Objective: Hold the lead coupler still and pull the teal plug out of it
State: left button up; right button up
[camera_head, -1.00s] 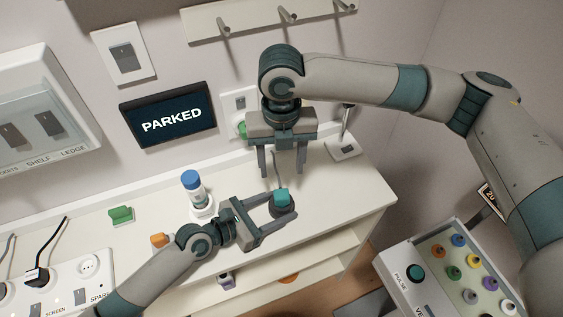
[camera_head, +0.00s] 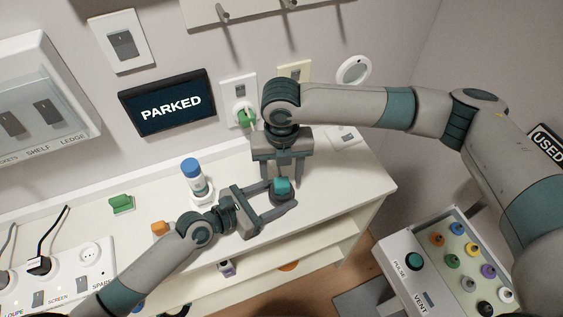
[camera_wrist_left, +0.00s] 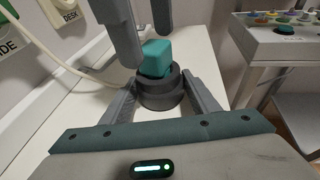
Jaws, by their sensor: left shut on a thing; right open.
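The lead coupler (camera_wrist_left: 160,94) is a dark round body standing on the white ledge. The teal plug (camera_wrist_left: 157,58) is a block seated upright in its top; it also shows in the head view (camera_head: 282,186). My left gripper (camera_head: 281,199) is shut on the coupler, with one finger on each side in the left wrist view. My right gripper (camera_head: 282,176) is open and points down just above and behind the plug. Its fingers (camera_wrist_left: 148,46) hang close to the plug in the left wrist view; whether they touch it I cannot tell.
A blue-capped bottle (camera_head: 192,180) stands left of my left gripper, with green (camera_head: 121,203) and orange (camera_head: 160,229) pieces nearby. A green plug (camera_head: 243,117) with a cable sits in the wall socket behind. A control box (camera_head: 400,262) stands lower right.

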aim_at(282, 181)
jog(key=shift+f, duration=1.5)
jog(key=shift+c, duration=0.3)
grip_shut()
jog(key=shift+r, duration=1.95)
notch_tip(282, 181, up, 7)
pick_arm(q)
jog(key=o, duration=1.2)
